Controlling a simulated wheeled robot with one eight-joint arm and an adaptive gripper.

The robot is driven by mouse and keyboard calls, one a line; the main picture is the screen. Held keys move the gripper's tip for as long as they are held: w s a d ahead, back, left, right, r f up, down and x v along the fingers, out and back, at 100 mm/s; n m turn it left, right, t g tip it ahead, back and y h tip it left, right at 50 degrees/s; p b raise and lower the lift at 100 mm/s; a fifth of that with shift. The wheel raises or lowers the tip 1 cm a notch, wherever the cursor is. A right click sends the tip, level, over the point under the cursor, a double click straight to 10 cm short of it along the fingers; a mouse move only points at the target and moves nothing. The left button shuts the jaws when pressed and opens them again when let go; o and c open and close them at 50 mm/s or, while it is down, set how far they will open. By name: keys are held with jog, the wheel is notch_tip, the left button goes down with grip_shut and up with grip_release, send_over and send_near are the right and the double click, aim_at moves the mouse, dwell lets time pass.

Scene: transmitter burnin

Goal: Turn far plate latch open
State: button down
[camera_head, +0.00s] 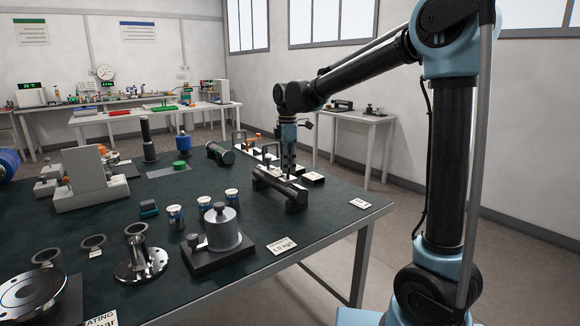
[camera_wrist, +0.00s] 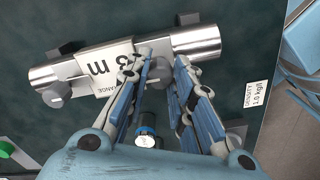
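A shiny metal cylinder on a dark base (camera_head: 279,186) lies near the right side of the dark table. It also shows in the wrist view (camera_wrist: 195,41), with a white card reading "RANGE 3 m" on it. My gripper (camera_head: 288,172) points down over this cylinder. In the wrist view my gripper (camera_wrist: 163,58) is open, its two blue-grey fingers on either side of a small grey knob or latch (camera_wrist: 162,74). Whether either finger touches it is unclear. Another grey knob (camera_wrist: 56,94) sits near the cylinder's left end. No plate latch is clearly identifiable.
A round metal weight-like pot (camera_head: 221,228) stands on a dark base in front. Small blue-and-white cups (camera_head: 203,198) stand left of the cylinder, with a flanged tube (camera_head: 140,260) farther left. The table's right corner is mostly clear apart from a white card (camera_head: 358,204).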

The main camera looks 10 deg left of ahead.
jog(key=shift+d, duration=0.15)
jog(key=shift+m, duration=0.3)
jog(key=m, duration=0.2)
jog(key=shift+m, duration=0.4)
jog(key=m, duration=0.4)
jog(key=shift+m, duration=0.3)
jog(key=m, duration=0.5)
jog(key=shift+m, duration=2.5)
jog(key=c, duration=1.4)
grip_release()
